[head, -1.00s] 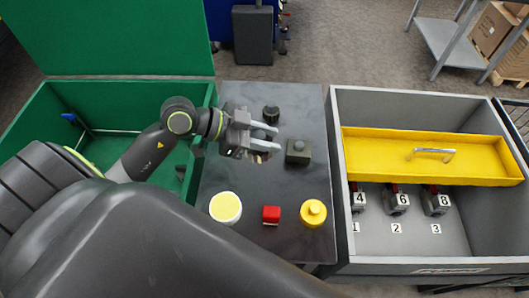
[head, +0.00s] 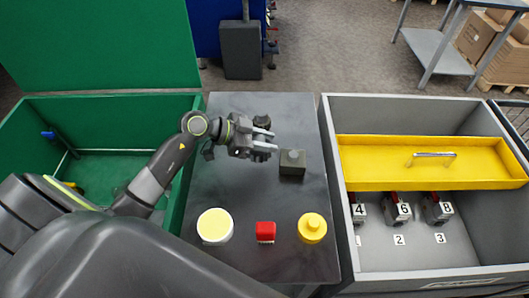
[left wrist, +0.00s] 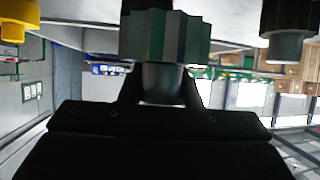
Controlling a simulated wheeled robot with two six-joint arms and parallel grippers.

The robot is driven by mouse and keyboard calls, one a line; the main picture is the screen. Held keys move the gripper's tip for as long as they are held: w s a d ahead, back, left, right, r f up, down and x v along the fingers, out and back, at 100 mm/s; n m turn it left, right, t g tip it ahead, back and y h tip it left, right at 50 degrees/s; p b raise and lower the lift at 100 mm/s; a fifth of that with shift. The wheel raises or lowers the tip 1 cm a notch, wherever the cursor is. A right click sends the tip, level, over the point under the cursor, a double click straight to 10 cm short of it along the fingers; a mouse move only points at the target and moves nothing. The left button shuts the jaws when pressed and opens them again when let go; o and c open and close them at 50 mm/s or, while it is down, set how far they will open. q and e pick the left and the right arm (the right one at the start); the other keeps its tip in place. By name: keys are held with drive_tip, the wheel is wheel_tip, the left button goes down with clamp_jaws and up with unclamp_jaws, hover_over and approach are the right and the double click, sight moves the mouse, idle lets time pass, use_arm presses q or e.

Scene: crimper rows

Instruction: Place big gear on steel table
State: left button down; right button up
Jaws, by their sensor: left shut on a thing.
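The dark, mottled steel table (head: 275,200) stands in the middle of the head view. My left gripper (head: 270,140) is over its far half, fingers pointing right. In the left wrist view the fingers are shut on the narrow hub of a dark, ribbed gear (left wrist: 165,37), which I take as the big gear. The scene there appears upside down. In the head view the gear is mostly hidden by the gripper, and I cannot tell whether it touches the table. My right gripper is not in view.
A dark box with a knob (head: 292,168) stands just right of the fingers, a black round piece (head: 262,121) behind them. A green bin (head: 110,105) is left, a grey bin (head: 410,260) right.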

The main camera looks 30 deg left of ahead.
use_arm(q)
drive_tip(key=shift+f, duration=2.2)
drive_tip(key=c, duration=1.1)
unclamp_jaws()
drive_tip(key=shift+f, duration=0.15)
drive_tip(key=shift+o, duration=0.2)
drive_tip(key=v, duration=1.2)
drive_tip(key=shift+r+b, duration=0.2)
drive_tip(key=shift+b, duration=0.1)
drive_tip(key=shift+s+d+f, duration=0.1)
